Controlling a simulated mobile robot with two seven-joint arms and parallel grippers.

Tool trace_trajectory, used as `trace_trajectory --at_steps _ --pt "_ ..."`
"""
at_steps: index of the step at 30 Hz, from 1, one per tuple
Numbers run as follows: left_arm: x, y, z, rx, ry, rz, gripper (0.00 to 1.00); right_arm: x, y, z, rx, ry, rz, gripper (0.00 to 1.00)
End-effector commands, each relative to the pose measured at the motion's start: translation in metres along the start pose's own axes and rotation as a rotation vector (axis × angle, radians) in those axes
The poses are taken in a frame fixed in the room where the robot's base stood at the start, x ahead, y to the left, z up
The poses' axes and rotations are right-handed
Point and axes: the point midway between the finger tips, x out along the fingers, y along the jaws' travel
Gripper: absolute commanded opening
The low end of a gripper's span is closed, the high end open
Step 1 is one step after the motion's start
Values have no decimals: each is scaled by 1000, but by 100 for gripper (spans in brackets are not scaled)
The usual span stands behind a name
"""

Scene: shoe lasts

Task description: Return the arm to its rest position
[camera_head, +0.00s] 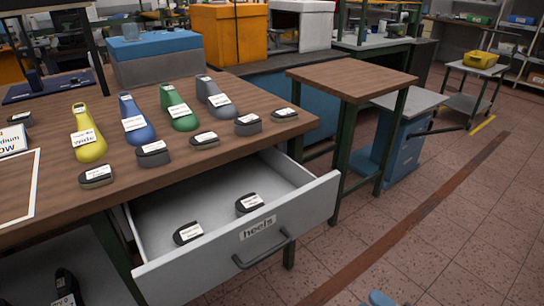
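Neither of my grippers can be made out in the head view. The wooden workbench (232,145) bears a yellow shoe last (90,148), a blue last (136,132), a green last (180,119) and a grey last (215,107), all labelled. Several dark labelled heel pieces lie along the bench, one of them near the front (96,177). The grey drawer marked "heels" (262,228) stands pulled out below the bench. Inside it lie two heel pieces, one at the front (188,234) and one farther back (249,204).
A smaller wooden table (350,77) and a blue cabinet (402,140) stand to the right. A dark labelled object (66,288) is partly visible below the bench. A small blue-grey shape (380,299) shows at the bottom edge. The tiled floor at right is clear.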

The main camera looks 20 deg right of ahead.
Motion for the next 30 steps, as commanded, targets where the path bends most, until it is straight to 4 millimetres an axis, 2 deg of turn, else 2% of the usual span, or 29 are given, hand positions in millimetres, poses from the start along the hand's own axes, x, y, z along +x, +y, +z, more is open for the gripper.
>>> trace_trajectory --at_steps 3,8,14,18,19,30 --pt "0 0 0 0 0 0 43 23 -2 -10 264 -129 25 39" --pt "0 0 0 0 0 0 43 50 -13 -31 663 -286 17 39" --pt "0 0 0 0 0 0 43 75 -32 -74 1120 -422 -59 39" --pt "0 0 0 0 0 0 43 88 -41 -112 1397 -489 -151 39" --pt "-4 1 -12 2 -8 -3 43 88 -30 -112 1382 -500 -151 39" --pt "-20 -2 -53 21 -92 -40 43 88 13 -116 1335 -592 -180 39"
